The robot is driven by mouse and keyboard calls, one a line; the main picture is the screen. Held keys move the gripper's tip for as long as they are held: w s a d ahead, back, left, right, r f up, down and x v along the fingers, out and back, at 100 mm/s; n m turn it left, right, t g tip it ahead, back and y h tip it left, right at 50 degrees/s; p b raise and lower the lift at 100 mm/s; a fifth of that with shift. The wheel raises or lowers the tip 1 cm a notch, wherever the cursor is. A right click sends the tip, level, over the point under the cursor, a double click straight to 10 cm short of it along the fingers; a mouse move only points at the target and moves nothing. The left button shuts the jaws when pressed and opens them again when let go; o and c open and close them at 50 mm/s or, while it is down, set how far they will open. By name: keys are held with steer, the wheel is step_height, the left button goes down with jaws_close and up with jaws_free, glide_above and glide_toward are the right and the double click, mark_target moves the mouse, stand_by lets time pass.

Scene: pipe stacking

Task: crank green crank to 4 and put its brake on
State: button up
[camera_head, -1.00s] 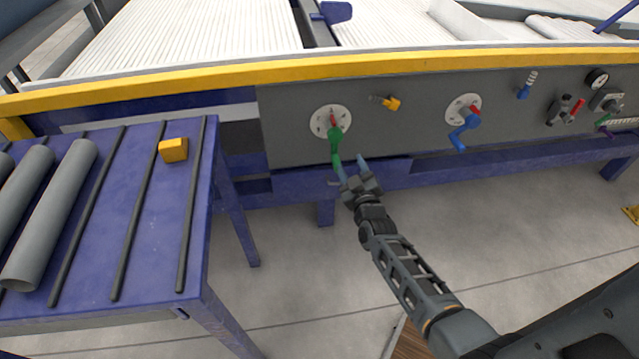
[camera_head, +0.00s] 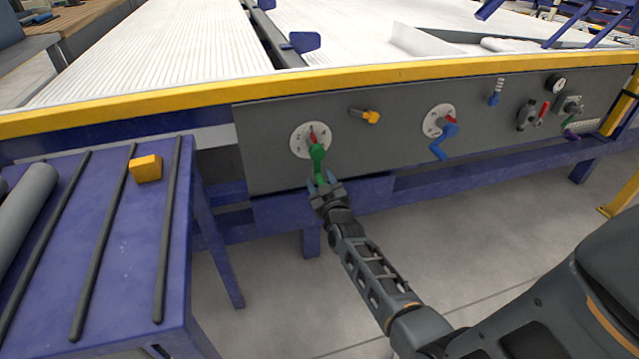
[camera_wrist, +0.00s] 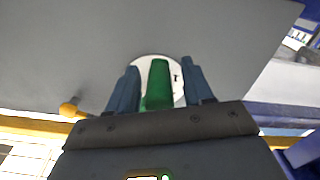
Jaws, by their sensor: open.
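The green crank (camera_head: 318,154) is on a round white dial (camera_head: 301,140) at the left of the grey panel, its handle pointing down. My gripper (camera_head: 320,183) is open at the lower end of the handle. In the wrist view the green crank (camera_wrist: 158,84) stands between the two blue fingers of my gripper (camera_wrist: 161,88), with a gap at least on the right. The dial (camera_wrist: 176,76) is behind, mostly hidden; its marks are too small to read.
A yellow-orange lever (camera_head: 368,117) sits right of the dial. A blue crank (camera_head: 443,138) on another dial is further right, then several small levers and a gauge (camera_head: 556,83). A blue table (camera_head: 120,235) with a yellow block (camera_head: 146,169) and grey pipe (camera_head: 27,212) stands left.

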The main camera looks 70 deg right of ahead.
steer(key=shift+w+d, duration=0.3)
steer(key=shift+d, duration=0.05)
steer(key=shift+c, duration=0.2)
jaws_close()
